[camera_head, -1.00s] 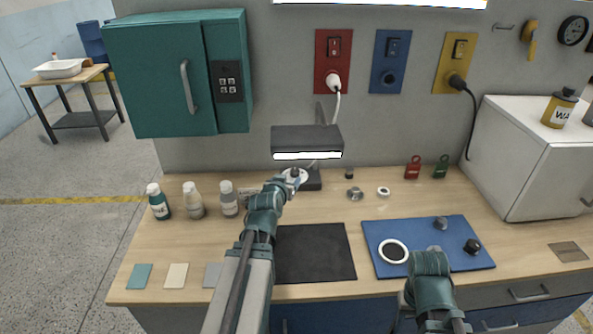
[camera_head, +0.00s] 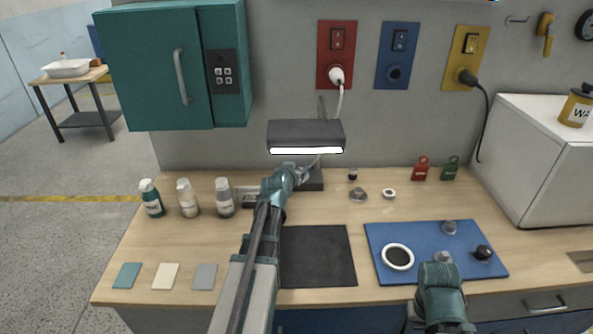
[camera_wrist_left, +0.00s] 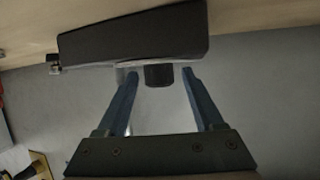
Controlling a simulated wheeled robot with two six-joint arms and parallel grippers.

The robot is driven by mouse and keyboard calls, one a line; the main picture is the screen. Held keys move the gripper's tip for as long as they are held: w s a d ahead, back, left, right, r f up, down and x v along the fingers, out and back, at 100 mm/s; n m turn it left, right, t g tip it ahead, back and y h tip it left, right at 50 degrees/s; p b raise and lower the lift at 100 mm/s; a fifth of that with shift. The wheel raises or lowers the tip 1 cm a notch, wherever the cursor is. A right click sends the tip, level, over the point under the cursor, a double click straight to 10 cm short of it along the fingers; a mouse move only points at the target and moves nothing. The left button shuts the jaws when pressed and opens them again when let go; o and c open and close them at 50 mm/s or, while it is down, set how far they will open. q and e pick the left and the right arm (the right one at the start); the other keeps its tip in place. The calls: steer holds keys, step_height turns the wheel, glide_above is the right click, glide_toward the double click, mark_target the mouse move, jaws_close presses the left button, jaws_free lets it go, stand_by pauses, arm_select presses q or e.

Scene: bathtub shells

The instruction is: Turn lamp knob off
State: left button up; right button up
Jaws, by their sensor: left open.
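The desk lamp has a dark shade (camera_head: 305,133) with a bright white strip glowing along its lower edge. Its dark base (camera_head: 315,180) stands on the bench below, partly hidden by my left arm; it also shows in the left wrist view (camera_wrist_left: 135,38). A small dark block, which looks like the lamp knob (camera_wrist_left: 159,76), sticks out from the base. My left gripper (camera_head: 304,173) is at the base. In the left wrist view its open fingers (camera_wrist_left: 160,74) lie on either side of the knob, with gaps. My right gripper's fingers cannot be made out at the arm's end (camera_head: 442,260).
Bottles (camera_head: 188,198) stand left of the lamp. Small metal parts (camera_head: 358,195) lie to its right. A black mat (camera_head: 317,256) and a blue mat (camera_head: 377,238) lie in front. A teal cabinet (camera_head: 150,70) hangs at upper left; a white box (camera_head: 535,170) stands right.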

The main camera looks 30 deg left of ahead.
arm_select(q)
jaws_close()
steer(key=shift+d+n+y, duration=0.1)
steer(key=shift+n+y, duration=0.2)
steer(key=shift+n+g+y, duration=0.9)
steer(key=shift+n+y, duration=0.5)
steer(key=shift+y, duration=0.1)
steer(key=n+g+y, duration=0.2)
steer(key=n+y, duration=0.1)
steer(key=shift+w+g, duration=0.2)
steer(key=shift+g, duration=0.1)
steer(key=n+g+y, duration=0.2)
steer(key=n+g, duration=0.1)
steer(key=n, duration=0.1)
steer(key=shift+g, duration=0.4)
steer(key=shift+s+n+g, duration=0.15)
steer(key=shift+n+g, duration=0.45)
steer(key=shift+g, duration=0.1)
steer(key=shift+s+n, duration=0.1)
steer(key=shift+n, duration=0.2)
